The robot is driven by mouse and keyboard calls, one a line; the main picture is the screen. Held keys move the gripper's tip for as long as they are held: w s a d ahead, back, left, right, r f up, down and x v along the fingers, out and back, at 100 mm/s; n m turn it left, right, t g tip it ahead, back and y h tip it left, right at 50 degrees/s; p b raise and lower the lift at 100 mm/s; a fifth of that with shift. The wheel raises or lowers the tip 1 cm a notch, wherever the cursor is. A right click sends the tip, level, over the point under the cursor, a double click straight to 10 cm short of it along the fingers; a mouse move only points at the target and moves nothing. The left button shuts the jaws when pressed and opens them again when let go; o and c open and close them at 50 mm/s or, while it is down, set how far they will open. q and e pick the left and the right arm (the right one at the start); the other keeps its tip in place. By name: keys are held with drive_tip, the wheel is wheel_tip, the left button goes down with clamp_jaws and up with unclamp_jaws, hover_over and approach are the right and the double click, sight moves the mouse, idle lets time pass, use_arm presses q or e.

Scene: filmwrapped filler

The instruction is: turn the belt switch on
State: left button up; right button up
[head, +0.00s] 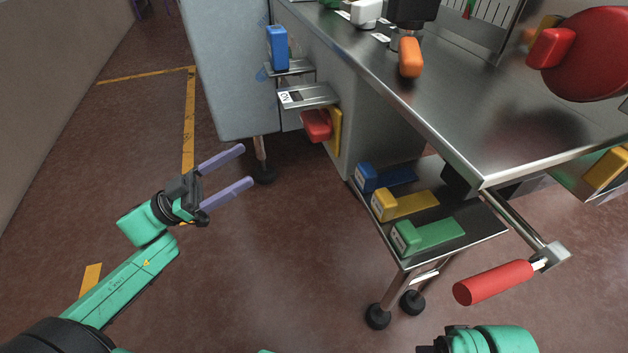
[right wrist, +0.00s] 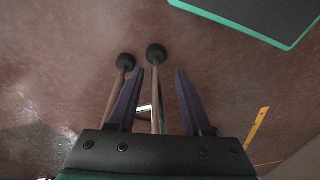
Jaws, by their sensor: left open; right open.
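On the side of the grey cabinet (head: 222,75), a metal bracket (head: 310,95) carries a small white label that seems to read ON. Below it are a red part (head: 316,125) and a yellow plate (head: 336,132); these may be the belt switch, but I cannot tell its position. My left gripper (head: 245,166) is open and empty, left of and below the red part in the head view, touching nothing. My right gripper (right wrist: 158,85) is open and empty over the floor in the right wrist view; in the head view its fingers are out of frame.
A blue block (head: 277,47) stands by the upper bracket. A steel table (head: 440,110) fills the right, with a red handle (head: 493,283) at its front. A low shelf (head: 462,241) holds blue, yellow and green blocks. Floor around my left gripper is clear.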

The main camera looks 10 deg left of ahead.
sight(305, 129)
use_arm(q)
drive_tip(key=x, duration=1.4)
drive_tip(key=shift+d+r, duration=0.3)
drive_tip(key=shift+d, duration=0.05)
drive_tip(key=c, duration=1)
use_arm(e)
drive_tip(key=shift+w+a+f+t+y, duration=0.2)
drive_tip(key=shift+w+a+f+t, duration=0.15)
drive_tip(key=shift+w+a, duration=0.2)
drive_tip(key=shift+w+a+f+t+y, duration=0.2)
drive_tip(key=shift+w+a+f+t, duration=0.1)
drive_tip(key=shift+w+a, duration=0.25)
